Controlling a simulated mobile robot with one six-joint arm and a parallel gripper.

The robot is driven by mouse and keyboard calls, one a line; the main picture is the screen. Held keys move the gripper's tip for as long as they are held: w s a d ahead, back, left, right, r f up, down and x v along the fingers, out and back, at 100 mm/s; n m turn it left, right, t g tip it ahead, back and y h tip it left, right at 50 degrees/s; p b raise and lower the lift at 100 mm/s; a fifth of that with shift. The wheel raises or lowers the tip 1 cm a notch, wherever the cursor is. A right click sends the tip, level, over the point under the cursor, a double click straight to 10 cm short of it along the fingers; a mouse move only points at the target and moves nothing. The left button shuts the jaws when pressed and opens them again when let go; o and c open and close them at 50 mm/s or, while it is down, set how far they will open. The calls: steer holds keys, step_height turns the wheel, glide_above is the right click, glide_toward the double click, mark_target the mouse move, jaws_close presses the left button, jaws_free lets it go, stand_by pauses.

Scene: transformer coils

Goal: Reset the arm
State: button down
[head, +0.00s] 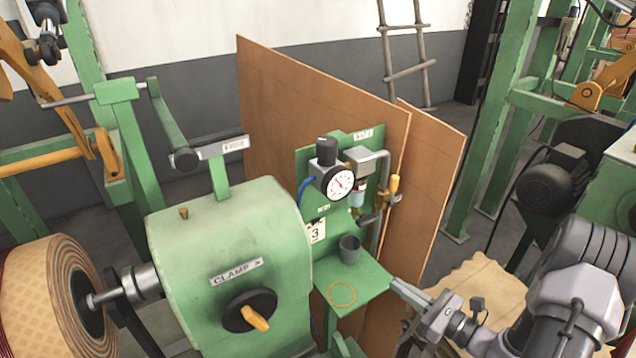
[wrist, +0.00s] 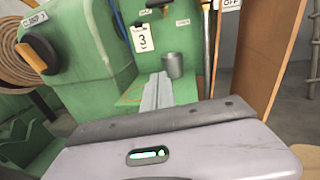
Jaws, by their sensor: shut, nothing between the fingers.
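My gripper (head: 398,286) is in the lower right of the head view, at the right edge of the small green shelf (head: 371,283). Its fingers are together and empty, pointing left toward the shelf. In the wrist view the closed fingers (wrist: 157,92) reach forward in front of the shelf. A dark grey cup (head: 349,250) stands upright on the shelf, beyond the fingertips; it also shows in the wrist view (wrist: 174,65). The gripper is apart from the cup. I cannot tell whether the fingertips touch the shelf edge.
A green panel with a gauge (head: 339,183) and a yellow-handled valve (head: 394,185) rises behind the shelf. A green machine with a clamp knob (head: 250,311) and a wound coil (head: 50,295) stand left. Brown boards (head: 433,170) stand behind. An orange ring (head: 341,294) marks the shelf.

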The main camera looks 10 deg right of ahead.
steer(key=s+a+r+n+g+y+b, duration=0.1)
steer(key=s+a+r+n+g, duration=0.1)
steer(key=a+r+n+g, duration=0.25)
steer(key=s+a+r+n+g+y, duration=0.1)
steer(key=s+a+r+n+g, duration=0.15)
steer(key=a+n, duration=0.4)
steer(key=s+a+r+n+g+b, duration=0.1)
steer(key=s+a+r+n+g, duration=0.15)
steer(key=a+g, duration=0.4)
steer(key=s+a+r+n+t+h+b, duration=0.1)
steer(key=s+r+n+t+h, duration=0.1)
steer(key=s+r+n+h, duration=0.1)
steer(key=s+a+r+n+t+h+b, duration=0.1)
steer(key=s+r+n+t+h, duration=0.1)
steer(key=s+n+h, duration=0.4)
steer(key=shift+s+a+r+n, duration=0.3)
steer(key=shift+s+r+n, duration=0.5)
steer(key=shift+s+n, duration=0.4)
